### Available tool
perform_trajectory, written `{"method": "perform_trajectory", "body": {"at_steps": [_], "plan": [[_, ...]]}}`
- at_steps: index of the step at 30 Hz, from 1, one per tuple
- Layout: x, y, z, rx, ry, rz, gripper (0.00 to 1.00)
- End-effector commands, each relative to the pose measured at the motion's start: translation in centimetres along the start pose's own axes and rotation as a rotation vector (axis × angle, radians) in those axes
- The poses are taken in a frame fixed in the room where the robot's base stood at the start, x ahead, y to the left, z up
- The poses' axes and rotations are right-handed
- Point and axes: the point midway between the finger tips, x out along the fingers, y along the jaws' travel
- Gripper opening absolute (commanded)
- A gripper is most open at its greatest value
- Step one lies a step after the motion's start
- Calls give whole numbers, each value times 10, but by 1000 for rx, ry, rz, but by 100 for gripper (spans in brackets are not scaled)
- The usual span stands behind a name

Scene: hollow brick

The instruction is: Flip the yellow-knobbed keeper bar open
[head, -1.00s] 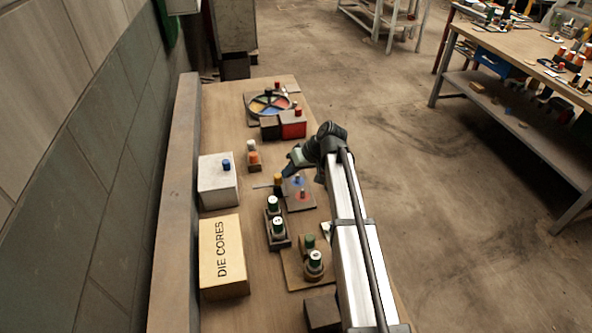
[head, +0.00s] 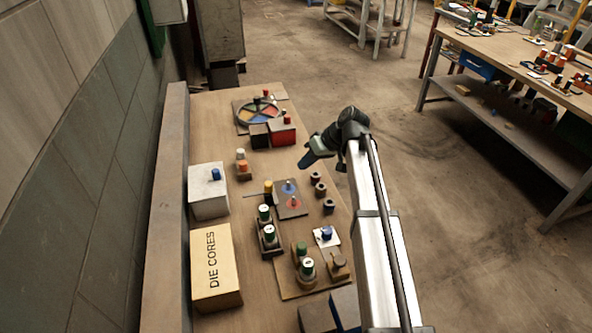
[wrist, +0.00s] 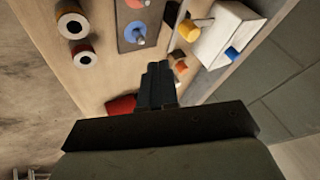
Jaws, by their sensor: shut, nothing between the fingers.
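The yellow-knobbed keeper bar (head: 268,186) stands on the bench beside a dark plate (head: 291,207) with a blue and a red disc. Its thin bar reaches left from the knob. In the wrist view the yellow knob (wrist: 190,31) is above and right of my fingers. My gripper (head: 306,162) is shut and empty. It is above the bench, farther back than the knob and to its right, apart from it. In the wrist view my fingers (wrist: 158,80) are together over bare wood.
A white box with a blue knob (head: 208,198) and the DIE CORES box (head: 214,278) stand at left. Green-topped posts (head: 266,235) stand in front of the bar. A red block (head: 283,134) and colored wheel (head: 258,111) lie behind. Dark hollow cylinders (head: 320,189) are at right.

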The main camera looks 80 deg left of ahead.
Motion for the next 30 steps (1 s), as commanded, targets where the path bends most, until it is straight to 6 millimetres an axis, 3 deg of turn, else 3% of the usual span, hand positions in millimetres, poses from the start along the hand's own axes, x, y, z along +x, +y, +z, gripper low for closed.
{"method": "perform_trajectory", "body": {"at_steps": [3,9,26,30], "plan": [[-14,0,0,0,1,1,0],[-22,0,0,0,0,0,0],[-23,0,0,0,0,0,0],[-22,8,8,15,-2,5,0]]}}
